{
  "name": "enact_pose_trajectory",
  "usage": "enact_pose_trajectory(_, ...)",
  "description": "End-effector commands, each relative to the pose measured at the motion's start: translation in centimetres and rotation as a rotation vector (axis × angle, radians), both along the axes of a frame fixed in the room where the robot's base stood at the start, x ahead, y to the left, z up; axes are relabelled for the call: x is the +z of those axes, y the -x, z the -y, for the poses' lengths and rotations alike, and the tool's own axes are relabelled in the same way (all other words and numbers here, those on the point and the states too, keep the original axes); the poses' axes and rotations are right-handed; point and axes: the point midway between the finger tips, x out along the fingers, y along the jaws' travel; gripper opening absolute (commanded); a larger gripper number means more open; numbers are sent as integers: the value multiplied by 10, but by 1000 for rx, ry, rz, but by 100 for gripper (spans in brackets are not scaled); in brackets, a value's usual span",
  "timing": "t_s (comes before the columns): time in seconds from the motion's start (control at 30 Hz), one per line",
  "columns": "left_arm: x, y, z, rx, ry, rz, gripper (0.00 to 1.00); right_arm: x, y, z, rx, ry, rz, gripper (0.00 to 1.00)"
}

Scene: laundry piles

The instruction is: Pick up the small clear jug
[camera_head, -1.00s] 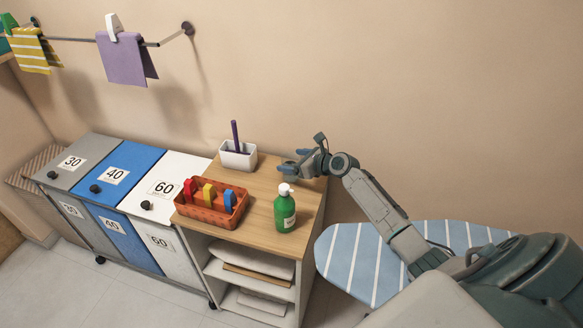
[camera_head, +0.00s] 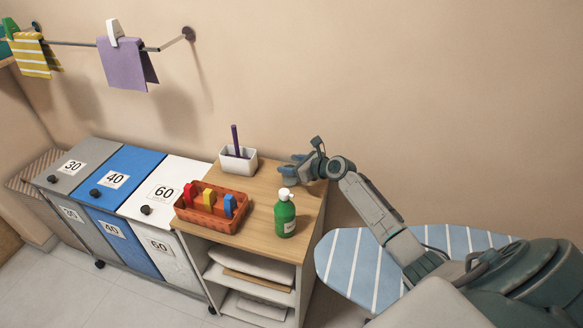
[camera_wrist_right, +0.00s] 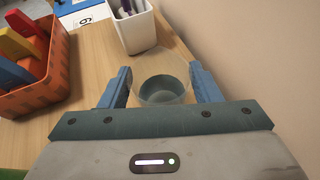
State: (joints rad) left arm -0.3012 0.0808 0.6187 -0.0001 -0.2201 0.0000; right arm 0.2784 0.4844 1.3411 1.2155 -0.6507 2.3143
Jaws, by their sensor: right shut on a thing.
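The small clear jug (camera_wrist_right: 162,78) shows in the right wrist view, between the two blue fingers of my right gripper (camera_wrist_right: 160,88). It looks like a see-through cup with a wide rim and a darker bottom. The fingers are shut on its sides. In the head view my right gripper (camera_head: 290,171) is low over the back right of the wooden cabinet top; the jug is hard to make out there. I cannot tell if the jug touches the top. My left gripper is not in view.
A white holder (camera_head: 239,160) with a purple stick stands just left of my right gripper. An orange basket (camera_head: 211,222) with coloured pegs and a green bottle (camera_head: 285,215) stand nearer the front. The wall is behind; a striped ironing board (camera_head: 350,265) is at the right.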

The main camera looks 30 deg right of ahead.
Motion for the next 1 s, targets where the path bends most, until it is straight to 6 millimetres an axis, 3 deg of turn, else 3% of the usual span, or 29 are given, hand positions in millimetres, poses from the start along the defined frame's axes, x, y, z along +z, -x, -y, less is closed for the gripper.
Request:
enact_pose_trajectory(0.27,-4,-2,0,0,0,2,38,35,0,1,2,3,4,35)
enact_pose_trajectory(0.7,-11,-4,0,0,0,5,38,39,105,8,4,7,-4,35)
enact_pose_trajectory(1.0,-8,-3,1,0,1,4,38,45,148,11,2,3,-2,35)
